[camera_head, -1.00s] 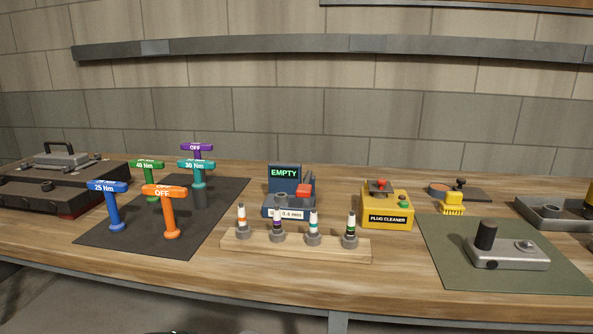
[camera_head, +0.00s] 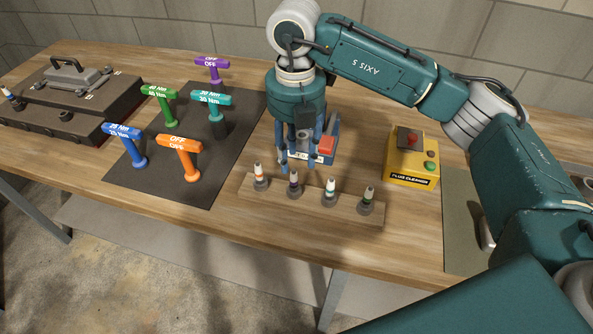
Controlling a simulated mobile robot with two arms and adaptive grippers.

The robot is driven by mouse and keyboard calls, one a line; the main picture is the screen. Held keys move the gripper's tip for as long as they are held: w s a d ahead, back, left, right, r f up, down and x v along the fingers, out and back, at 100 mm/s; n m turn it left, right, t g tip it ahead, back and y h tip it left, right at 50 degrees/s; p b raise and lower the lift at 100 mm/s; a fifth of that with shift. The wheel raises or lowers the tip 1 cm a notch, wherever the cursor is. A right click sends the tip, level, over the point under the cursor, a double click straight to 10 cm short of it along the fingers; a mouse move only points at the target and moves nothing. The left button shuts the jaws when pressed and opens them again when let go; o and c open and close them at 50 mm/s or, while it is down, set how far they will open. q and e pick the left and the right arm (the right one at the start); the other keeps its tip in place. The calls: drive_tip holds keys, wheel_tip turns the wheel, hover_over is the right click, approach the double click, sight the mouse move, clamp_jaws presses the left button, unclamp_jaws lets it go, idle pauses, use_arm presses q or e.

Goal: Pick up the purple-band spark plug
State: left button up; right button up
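The purple-band spark plug (camera_head: 294,185) stands upright in the wooden rack (camera_head: 337,211), second from the left. Its band is small and dark in this view. My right gripper (camera_head: 298,168) points down just above and behind it. Its blue fingers are spread apart with nothing seen between them, and they look clear of the plug. My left gripper is not in view.
An orange-band plug (camera_head: 260,177) stands left of it; teal-band (camera_head: 330,190) and green-band (camera_head: 367,200) plugs stand right. The tester (camera_head: 325,148) is partly hidden behind my gripper. Torque wrenches stand on the dark mat (camera_head: 177,185). The yellow plug cleaner (camera_head: 412,165) is right.

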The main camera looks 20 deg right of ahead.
sight(294, 185)
wheel_tip(294, 185, down, 3)
drive_tip(key=shift+f+p, duration=0.1)
drive_tip(key=shift+p, duration=0.2)
drive_tip(key=f+p, duration=0.1)
drive_tip(key=f, duration=0.1)
drive_tip(key=f+p, duration=0.1)
drive_tip(key=f, duration=0.1)
drive_tip(key=shift+a+p, duration=0.25)
drive_tip(key=shift+p, duration=0.05)
drive_tip(key=shift+f, duration=0.65)
clamp_jaws()
